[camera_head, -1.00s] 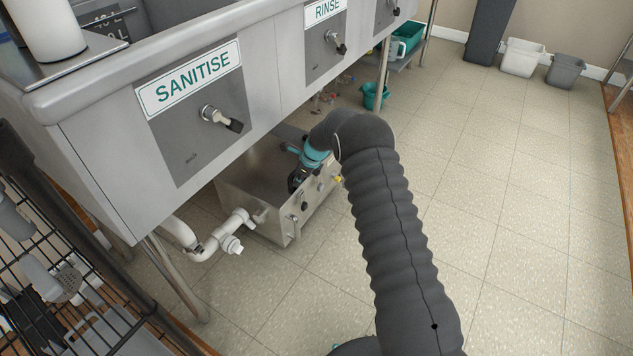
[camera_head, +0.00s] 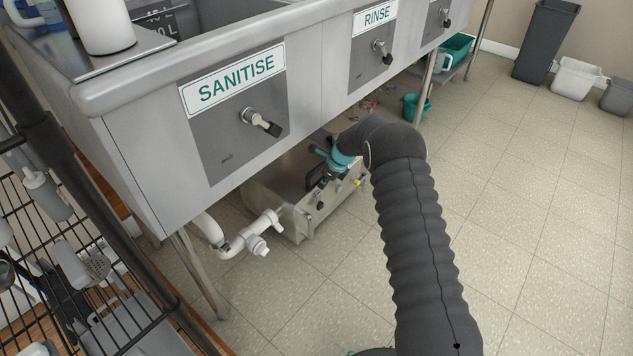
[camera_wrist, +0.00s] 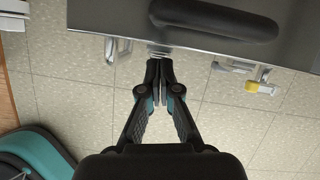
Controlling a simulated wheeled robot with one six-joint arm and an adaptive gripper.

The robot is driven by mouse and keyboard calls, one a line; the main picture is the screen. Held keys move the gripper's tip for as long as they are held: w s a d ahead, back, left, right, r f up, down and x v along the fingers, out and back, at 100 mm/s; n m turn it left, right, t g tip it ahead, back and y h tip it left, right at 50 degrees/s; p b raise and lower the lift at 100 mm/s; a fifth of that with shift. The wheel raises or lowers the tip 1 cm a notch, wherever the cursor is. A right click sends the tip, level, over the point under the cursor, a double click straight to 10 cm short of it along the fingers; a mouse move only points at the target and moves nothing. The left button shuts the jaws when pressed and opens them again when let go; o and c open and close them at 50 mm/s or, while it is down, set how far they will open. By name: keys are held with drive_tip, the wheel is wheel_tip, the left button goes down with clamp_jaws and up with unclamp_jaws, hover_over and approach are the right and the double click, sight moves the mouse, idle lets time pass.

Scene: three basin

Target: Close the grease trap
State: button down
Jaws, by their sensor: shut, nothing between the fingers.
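The grease trap (camera_head: 262,200) is a steel box on the floor under the sink. In the wrist view its steel lid (camera_wrist: 110,18) with a black bar handle (camera_wrist: 215,18) spans the top of the picture. A metal latch (camera_wrist: 118,50) shows at the left below the lid edge, and a fitting with a yellow knob (camera_wrist: 253,87) at the right. My gripper (camera_wrist: 158,68) is shut and empty, its tips at or just below the lid's front edge. It also shows at the trap in the head view (camera_head: 318,182). I cannot tell whether the lid is fully down or whether the tips touch it.
The steel sink (camera_head: 150,160) overhangs the trap. A white drain pipe (camera_head: 240,242) runs beside the trap's left end. A wire rack (camera_head: 120,325) stands at the lower left. A teal bucket (camera_head: 415,106) stands further back. The tiled floor (camera_head: 540,210) at right is clear.

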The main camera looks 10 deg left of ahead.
drive_tip(key=d+v, duration=0.1)
drive_tip(key=v, duration=0.9)
drive_tip(key=s+d+n+g+h, duration=0.15)
drive_tip(key=s+d+n, duration=0.25)
drive_tip(key=s+n, duration=0.75)
drive_tip(key=s+d+r+n+t+h, duration=0.1)
drive_tip(key=s+d+r+n, duration=0.2)
drive_tip(key=s+r, duration=0.6)
drive_tip(key=s+d+r+n+t, duration=0.2)
drive_tip(key=s+d+r+n, duration=0.2)
drive_tip(key=s+d+r, duration=0.4)
drive_tip(key=s+d+r+n+t+h, duration=0.1)
drive_tip(key=s+d+r, duration=0.5)
drive_tip(key=s+r, duration=0.6)
drive_tip(key=s+n+t, duration=0.1)
drive_tip(key=s+n, duration=0.1)
drive_tip(key=s, duration=0.3)
drive_tip(key=shift+s+r+h, duration=0.2)
drive_tip(key=shift+s+h, duration=0.15)
drive_tip(key=shift+n+t, duration=0.25)
